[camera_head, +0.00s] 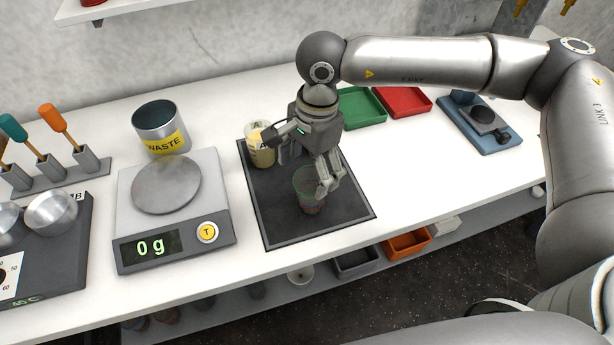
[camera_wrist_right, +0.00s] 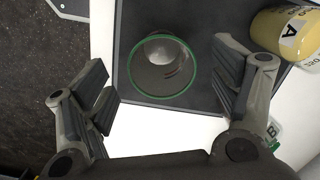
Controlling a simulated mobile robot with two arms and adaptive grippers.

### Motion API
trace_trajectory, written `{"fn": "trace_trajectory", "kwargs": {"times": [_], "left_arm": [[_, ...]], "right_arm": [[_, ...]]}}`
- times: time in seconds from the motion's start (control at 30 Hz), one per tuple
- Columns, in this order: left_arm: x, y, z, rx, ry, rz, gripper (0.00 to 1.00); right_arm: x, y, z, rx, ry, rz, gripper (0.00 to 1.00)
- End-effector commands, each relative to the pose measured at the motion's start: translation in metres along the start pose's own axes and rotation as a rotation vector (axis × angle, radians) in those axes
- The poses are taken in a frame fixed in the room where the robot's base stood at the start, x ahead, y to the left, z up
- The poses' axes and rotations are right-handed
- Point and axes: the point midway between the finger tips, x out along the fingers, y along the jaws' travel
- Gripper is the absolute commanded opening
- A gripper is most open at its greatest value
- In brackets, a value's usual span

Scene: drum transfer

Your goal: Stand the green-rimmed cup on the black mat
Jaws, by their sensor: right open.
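The clear green-rimmed cup (camera_head: 307,193) stands upright on the black mat (camera_head: 280,231), toward its front. In the right wrist view, the cup's green rim (camera_wrist_right: 134,73) is seen from above, with the mat (camera_wrist_right: 133,18) beneath it. My right gripper (camera_head: 325,182) is over the mat, close beside and behind the cup. Its fingers are spread apart in the right wrist view, with the cup between them in the picture and clear gaps to the rim. I cannot tell whether a finger touches the cup. My left gripper is not in view.
A jar marked A (camera_head: 262,157) with yellowish contents stands at the mat's back left, near my right gripper. A scale (camera_head: 133,217) reading 0 g and a waste bin (camera_head: 160,122) are to the left. Green (camera_head: 358,106) and red (camera_head: 403,100) trays are behind right. The table right of the mat is clear.

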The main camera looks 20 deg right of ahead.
Motion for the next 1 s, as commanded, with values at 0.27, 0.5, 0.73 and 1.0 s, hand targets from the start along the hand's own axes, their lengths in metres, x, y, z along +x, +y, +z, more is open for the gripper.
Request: {"fn": "trace_trajectory", "kwargs": {"times": [0.27, 0.5, 0.73, 1.0], "left_arm": [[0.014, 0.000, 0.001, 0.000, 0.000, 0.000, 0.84], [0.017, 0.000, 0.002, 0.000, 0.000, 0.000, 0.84], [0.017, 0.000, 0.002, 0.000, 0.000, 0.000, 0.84], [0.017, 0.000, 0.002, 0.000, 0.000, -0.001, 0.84]], "right_arm": [[-0.060, -0.001, 0.000, -0.001, 0.000, -0.004, 0.83], [-0.088, 0.000, 0.000, -0.001, -0.001, 0.000, 0.83], [-0.092, 0.000, 0.001, -0.001, -0.001, 0.001, 0.83], [-0.092, 0.000, 0.001, -0.001, -0.001, 0.001, 0.83]]}}
